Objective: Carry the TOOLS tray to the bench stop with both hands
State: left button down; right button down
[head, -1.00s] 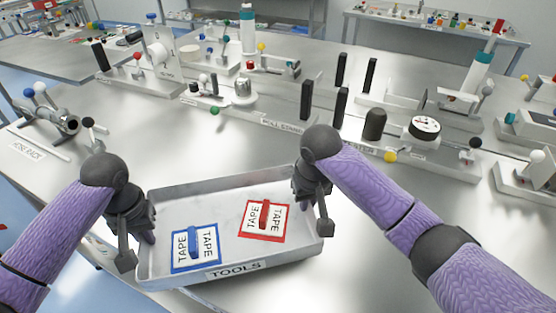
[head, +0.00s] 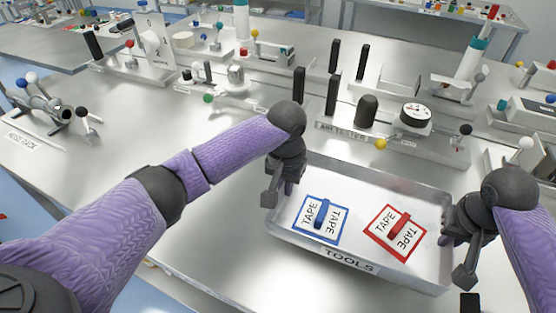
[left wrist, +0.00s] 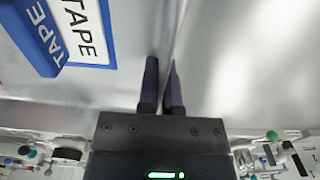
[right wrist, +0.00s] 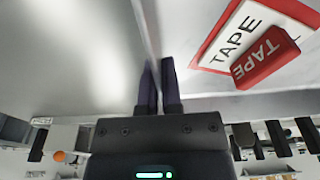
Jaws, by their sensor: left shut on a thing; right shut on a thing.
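The grey metal tray labelled TOOLS (head: 345,262) is at the right front of the bench in the head view. A blue-edged TAPE card (head: 320,220) with a blue block and a red-edged TAPE card (head: 395,233) with a red block lie inside it. My left gripper (head: 270,195) is shut on the tray's left wall, and the left wrist view shows its fingers (left wrist: 161,90) on either side of that wall. My right gripper (head: 452,255) is shut on the right wall; its fingers (right wrist: 158,90) straddle it in the right wrist view. Whether the tray touches the bench is unclear.
Behind the tray stand black posts (head: 331,90), a dial gauge (head: 416,115) and a yellow-knobbed fixture (head: 381,144). A fixture with a white knob (head: 526,144) is near the right arm. The bench's left middle (head: 130,150) is clear. No bench stop is identifiable.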

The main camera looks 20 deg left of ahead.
aim_at(284, 201)
pick_arm(q)
jog(key=shift+a, duration=0.2)
pick_arm(e)
jog(key=shift+d, duration=0.1)
pick_arm(q)
jog(key=shift+f, duration=0.1)
